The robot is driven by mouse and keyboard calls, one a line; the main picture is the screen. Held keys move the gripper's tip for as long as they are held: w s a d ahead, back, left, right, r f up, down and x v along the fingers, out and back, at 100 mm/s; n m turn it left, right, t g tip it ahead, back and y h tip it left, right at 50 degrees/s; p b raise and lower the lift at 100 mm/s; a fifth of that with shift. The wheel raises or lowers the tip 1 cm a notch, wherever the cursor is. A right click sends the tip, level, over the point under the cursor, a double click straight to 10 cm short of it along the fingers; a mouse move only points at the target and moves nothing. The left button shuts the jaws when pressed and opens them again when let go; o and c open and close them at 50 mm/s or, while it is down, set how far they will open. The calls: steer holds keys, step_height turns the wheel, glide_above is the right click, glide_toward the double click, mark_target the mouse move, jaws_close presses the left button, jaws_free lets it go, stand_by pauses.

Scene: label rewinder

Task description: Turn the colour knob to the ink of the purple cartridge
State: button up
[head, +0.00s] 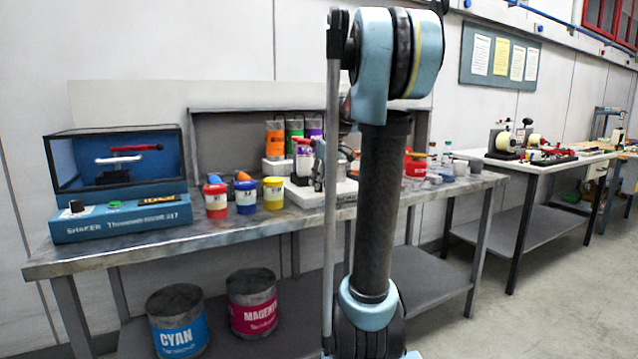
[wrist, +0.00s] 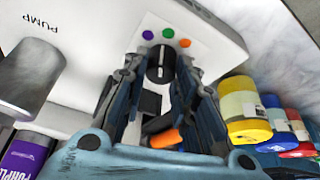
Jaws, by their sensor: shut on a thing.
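The black colour knob (wrist: 160,66) sits on the white pump unit (wrist: 112,45), below a purple dot (wrist: 148,35), a green dot (wrist: 168,33) and an orange dot (wrist: 185,43). A short pale mark shows on the knob; I cannot tell which dot it points to. My gripper (wrist: 159,70) is shut on the knob, one finger on each side. The purple cartridge (wrist: 24,156) shows at the lower left of the wrist view. In the head view the purple cartridge (head: 314,128) stands behind the pump unit, right of the green and orange ones. My arm hides part of the unit.
Yellow (head: 273,193), blue (head: 246,196) and red (head: 215,201) jars stand left of the pump unit. A shaker (head: 120,222) fills the bench's left end. A grey cylinder (wrist: 32,75) marks the pump area. Cyan and magenta buckets stand on the lower shelf.

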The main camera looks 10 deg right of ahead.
steer(key=n, duration=0.3)
steer(key=n+g+y, duration=0.1)
steer(key=n, duration=0.1)
steer(key=shift+w+d+n+g+y, duration=0.2)
steer(key=shift+n+g+y, duration=0.1)
steer(key=shift+n, duration=0.4)
steer(key=o, duration=1.1)
steer(key=shift+a, duration=0.1)
steer(key=shift+c, duration=0.2)
steer(key=v, duration=1.2)
steer(key=shift+w, duration=0.15)
